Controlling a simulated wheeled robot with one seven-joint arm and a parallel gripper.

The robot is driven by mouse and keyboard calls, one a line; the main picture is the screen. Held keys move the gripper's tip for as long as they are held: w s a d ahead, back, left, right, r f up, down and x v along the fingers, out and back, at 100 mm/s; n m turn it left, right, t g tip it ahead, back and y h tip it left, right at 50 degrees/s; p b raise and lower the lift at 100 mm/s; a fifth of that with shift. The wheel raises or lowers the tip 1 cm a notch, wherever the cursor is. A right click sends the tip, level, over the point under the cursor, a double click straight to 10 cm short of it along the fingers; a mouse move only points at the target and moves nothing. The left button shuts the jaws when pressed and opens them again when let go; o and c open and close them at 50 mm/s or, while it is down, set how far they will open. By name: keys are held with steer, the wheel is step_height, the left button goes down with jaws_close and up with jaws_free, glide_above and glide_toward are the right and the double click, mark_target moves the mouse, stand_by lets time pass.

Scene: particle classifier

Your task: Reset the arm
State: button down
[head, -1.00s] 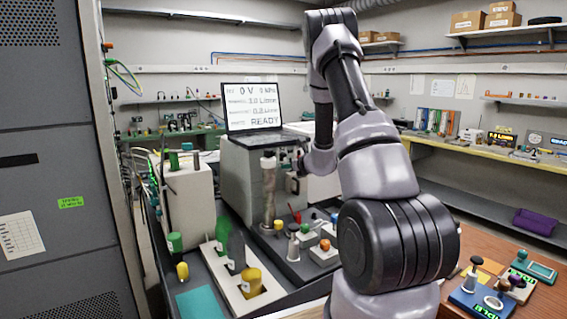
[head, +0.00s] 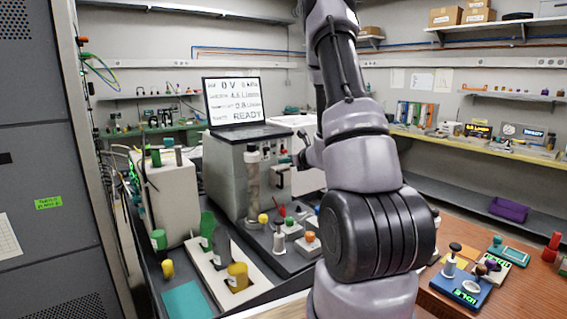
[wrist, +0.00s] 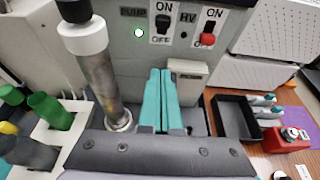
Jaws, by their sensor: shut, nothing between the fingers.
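My arm (head: 365,150) rises in the middle of the head view, its top cut off by the frame edge. My gripper (wrist: 158,75) shows in the wrist view as two teal fingers pressed together with nothing between them. The fingers point at the front of the grey classifier housing (wrist: 215,52), below the pump switch (wrist: 162,25) and the red HV switch (wrist: 208,40). I cannot tell whether they touch it. The glass column (wrist: 98,85) with its white collar stands left of the fingers, apart from them. In the head view my arm hides most of the gripper.
The column (head: 253,185) stands before the housing. A white tray (head: 212,272) of green, grey and yellow vials is at front left. A black tray (wrist: 232,120) lies right of my gripper. The wooden bench at right holds a blue device (head: 463,288).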

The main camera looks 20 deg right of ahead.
steer(key=s+a+r+n+g+y, duration=0.35)
steer(key=s+a+r+n, duration=0.35)
steer(key=a, duration=0.3)
steer(key=s+a+r+n+g+y, duration=0.3)
steer(key=s+a+r+n+y, duration=0.15)
steer(key=a+r+n, duration=0.4)
steer(key=s+a+r+n+g+h, duration=0.1)
steer(key=s+a+r+n, duration=0.15)
steer(key=s, duration=0.35)
steer(key=s+a+r+n+g+h, duration=0.1)
steer(key=s+n+h, duration=0.1)
steer(key=s+n, duration=0.25)
steer(key=s+d+r+n+t+h, duration=0.1)
steer(key=s+d+r+n+h, duration=0.2)
steer(key=s, duration=0.7)
steer(key=shift+s+d+n+h, duration=0.3)
steer(key=shift+d+n+h, duration=0.9)
steer(key=shift+n, duration=0.85)
steer(key=shift+a+t, duration=0.15)
steer(key=shift+t, duration=0.1)
